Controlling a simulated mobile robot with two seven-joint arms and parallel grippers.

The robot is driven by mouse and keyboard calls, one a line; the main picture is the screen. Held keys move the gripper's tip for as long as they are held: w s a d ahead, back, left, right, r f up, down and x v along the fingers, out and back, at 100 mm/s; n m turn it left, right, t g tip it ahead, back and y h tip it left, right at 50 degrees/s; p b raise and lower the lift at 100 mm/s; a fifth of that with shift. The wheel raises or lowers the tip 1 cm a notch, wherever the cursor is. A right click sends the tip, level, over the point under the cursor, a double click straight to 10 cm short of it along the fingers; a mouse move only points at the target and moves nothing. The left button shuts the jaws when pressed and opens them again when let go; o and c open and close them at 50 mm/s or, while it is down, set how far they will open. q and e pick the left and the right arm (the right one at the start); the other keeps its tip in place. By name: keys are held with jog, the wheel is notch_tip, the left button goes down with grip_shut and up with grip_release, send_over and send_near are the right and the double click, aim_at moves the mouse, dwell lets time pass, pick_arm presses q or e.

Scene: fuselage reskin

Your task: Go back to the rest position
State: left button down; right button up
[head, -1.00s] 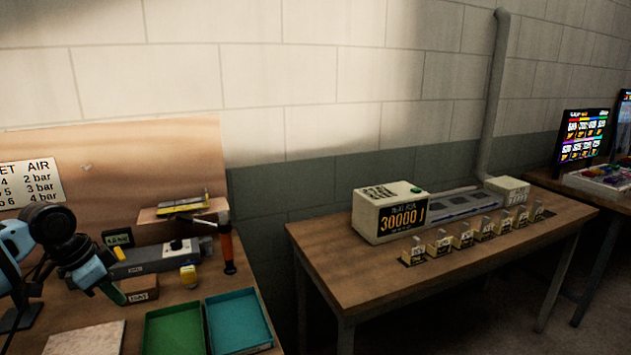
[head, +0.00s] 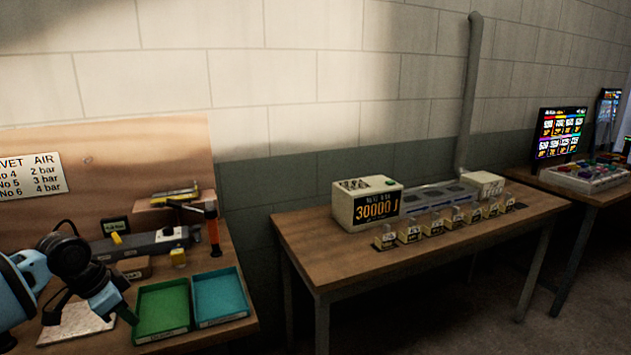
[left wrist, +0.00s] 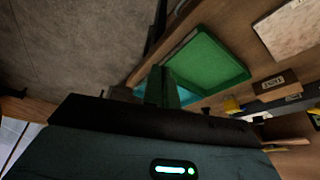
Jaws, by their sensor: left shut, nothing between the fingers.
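My left gripper (head: 128,317) is at the lower left of the head view, at the left edge of the green tray (head: 162,310). Its fingers are shut with nothing between them. I cannot tell whether it touches the tray. In the left wrist view the shut fingers (left wrist: 162,87) stand in front of the green tray (left wrist: 215,60), with part of the teal tray (left wrist: 155,88) behind them. My right gripper is in neither view.
A second table (head: 345,262) bears a box reading 30000 (head: 367,204) and several small labelled blocks (head: 432,228). A dark floor gap separates the benches.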

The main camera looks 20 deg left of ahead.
pick_arm(q)
jog(key=s+d+f+t, duration=0.15)
jog(key=d+f, duration=0.25)
jog(key=f, duration=0.4)
jog(key=s+d+f, duration=0.2)
jog(key=d+f, duration=0.2)
jog(key=f, duration=0.3)
jog(key=s+d+f+t, duration=0.1)
jog(key=d+f, duration=0.3)
jog(key=f, duration=0.4)
jog(key=s+d+f+n+t, duration=0.1)
jog(key=s+d+f, duration=0.2)
jog(key=s+d, duration=0.4)
jog(key=s+d+f+n+t, duration=0.2)
jog(key=s+d, duration=0.5)
jog(key=d, duration=0.5)
jog(key=shift+s+d+f, duration=0.25)
jog(key=shift+f, duration=0.45)
jog(key=shift+t, duration=0.25)
